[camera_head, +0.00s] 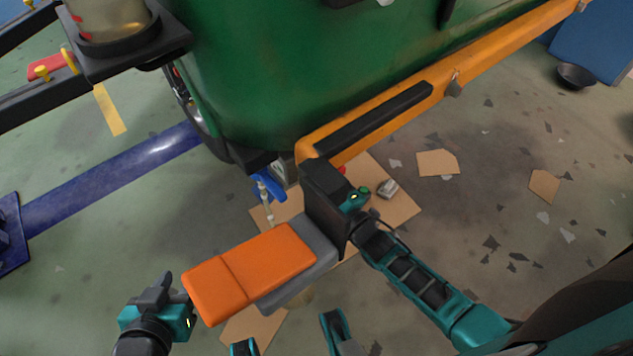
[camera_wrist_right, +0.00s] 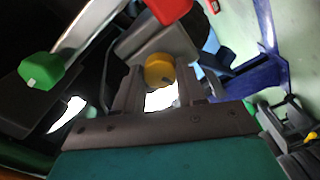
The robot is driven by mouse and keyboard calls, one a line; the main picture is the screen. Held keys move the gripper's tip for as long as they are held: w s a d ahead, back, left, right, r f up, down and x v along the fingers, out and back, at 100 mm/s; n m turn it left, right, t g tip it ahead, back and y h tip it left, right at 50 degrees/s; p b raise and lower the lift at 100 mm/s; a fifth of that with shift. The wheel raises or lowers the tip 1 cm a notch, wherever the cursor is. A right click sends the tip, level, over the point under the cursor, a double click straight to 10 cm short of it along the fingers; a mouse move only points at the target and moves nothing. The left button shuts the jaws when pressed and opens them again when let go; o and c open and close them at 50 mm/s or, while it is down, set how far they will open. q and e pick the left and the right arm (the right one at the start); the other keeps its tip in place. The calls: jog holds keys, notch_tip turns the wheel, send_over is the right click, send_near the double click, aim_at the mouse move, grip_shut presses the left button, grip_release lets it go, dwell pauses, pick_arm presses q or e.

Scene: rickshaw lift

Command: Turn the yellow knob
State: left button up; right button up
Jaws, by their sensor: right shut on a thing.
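The yellow knob (camera_wrist_right: 158,69) shows in the right wrist view, between the tips of my right gripper's two dark fingers. My right gripper (camera_head: 353,198) is shut on it, beside the black control box (camera_head: 327,190) in the head view. The knob itself is hidden in the head view. My left gripper (camera_head: 163,288) is at the lower left, away from the box and left of the orange seat pad; its finger gap is not clear.
A green knob (camera_wrist_right: 41,68) and a red one (camera_wrist_right: 170,8) flank the yellow knob. An orange seat pad (camera_head: 250,270) lies left of the box. A large green body (camera_head: 290,70) with an orange rail (camera_head: 490,50) stands behind. Cardboard pieces (camera_head: 437,162) lie on the floor.

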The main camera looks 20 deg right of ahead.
pick_arm(q)
jog(key=f+b, duration=0.1)
jog(key=b, duration=0.1)
jog(key=f+b, duration=0.1)
jog(key=b, duration=0.1)
jog(key=shift+w+d+f, duration=0.2)
jog(key=shift+d+f, duration=0.05)
jog(key=shift+d, duration=0.15)
pick_arm(e)
jog(key=n, duration=1.4)
jog(key=shift+r, duration=0.1)
pick_arm(q)
jog(key=shift+d, duration=0.1)
pick_arm(e)
jog(key=o, duration=1.1)
jog(key=shift+c, duration=0.2)
pick_arm(q)
jog(key=shift+s+a+r+p, duration=0.1)
jog(key=shift+a+r+p, duration=0.2)
jog(key=shift+p, duration=0.45)
pick_arm(e)
jog(key=v, duration=1.3)
